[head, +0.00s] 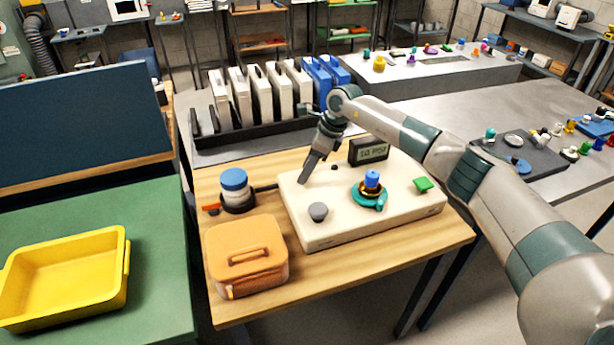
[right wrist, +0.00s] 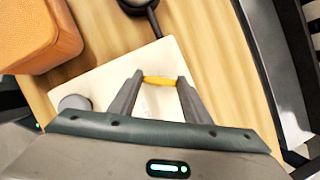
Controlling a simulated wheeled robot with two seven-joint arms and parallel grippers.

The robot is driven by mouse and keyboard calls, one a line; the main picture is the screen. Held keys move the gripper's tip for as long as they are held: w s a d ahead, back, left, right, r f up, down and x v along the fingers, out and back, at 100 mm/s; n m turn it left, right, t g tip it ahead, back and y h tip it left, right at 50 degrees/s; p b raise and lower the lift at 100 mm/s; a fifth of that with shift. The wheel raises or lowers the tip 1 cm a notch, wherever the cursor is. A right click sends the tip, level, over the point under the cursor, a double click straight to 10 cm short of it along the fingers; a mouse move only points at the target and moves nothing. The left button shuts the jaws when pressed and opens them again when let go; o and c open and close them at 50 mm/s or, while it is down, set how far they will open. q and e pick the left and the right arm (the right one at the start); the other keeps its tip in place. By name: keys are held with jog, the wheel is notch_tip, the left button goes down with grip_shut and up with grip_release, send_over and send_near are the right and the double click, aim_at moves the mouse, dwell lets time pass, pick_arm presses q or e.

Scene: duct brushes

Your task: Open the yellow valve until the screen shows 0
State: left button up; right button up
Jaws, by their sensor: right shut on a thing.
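The yellow valve (right wrist: 160,81) shows in the right wrist view as a short yellow bar between the two fingertips. My right gripper (head: 305,180) points down at the back left of the cream panel box (head: 345,235) and is shut on the yellow valve. In the head view the fingers hide the valve. The screen (head: 373,151) stands at the back of the box; it shows digits followed by PSI, and looks like 10 PSI, though small and blurred. My left gripper is not in view.
The box also bears a grey knob (head: 318,211), a blue knob on a teal base (head: 371,181) and a green knob (head: 423,185). An orange case (head: 246,262) and a blue-and-white jar (head: 235,185) stand left of it. A yellow tray (head: 68,275) lies on the green table.

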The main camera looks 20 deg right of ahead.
jog(key=shift+w+f+n+b, duration=0.1)
jog(key=shift+f+n+b, duration=0.05)
jog(key=shift+n+b, duration=0.7)
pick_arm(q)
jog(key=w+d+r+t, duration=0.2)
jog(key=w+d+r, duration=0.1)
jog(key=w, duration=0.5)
pick_arm(e)
jog(key=shift+b, duration=0.4)
jog(key=n+g+b, duration=0.1)
jog(key=n+b, duration=0.2)
jog(key=b, duration=0.1)
jog(key=shift+w+g+y, duration=0.1)
jog(key=shift+g+y, duration=0.2)
jog(key=shift+y, duration=0.1)
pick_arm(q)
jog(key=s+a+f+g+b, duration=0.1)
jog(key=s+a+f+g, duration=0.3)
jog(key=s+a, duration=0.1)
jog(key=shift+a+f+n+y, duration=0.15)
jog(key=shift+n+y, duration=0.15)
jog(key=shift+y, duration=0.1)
pick_arm(e)
jog(key=shift+d+r+n, duration=0.1)
jog(key=shift+r+n, duration=0.1)
jog(key=shift+n, duration=0.25)
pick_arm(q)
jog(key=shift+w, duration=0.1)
pick_arm(e)
jog(key=o, duration=1)
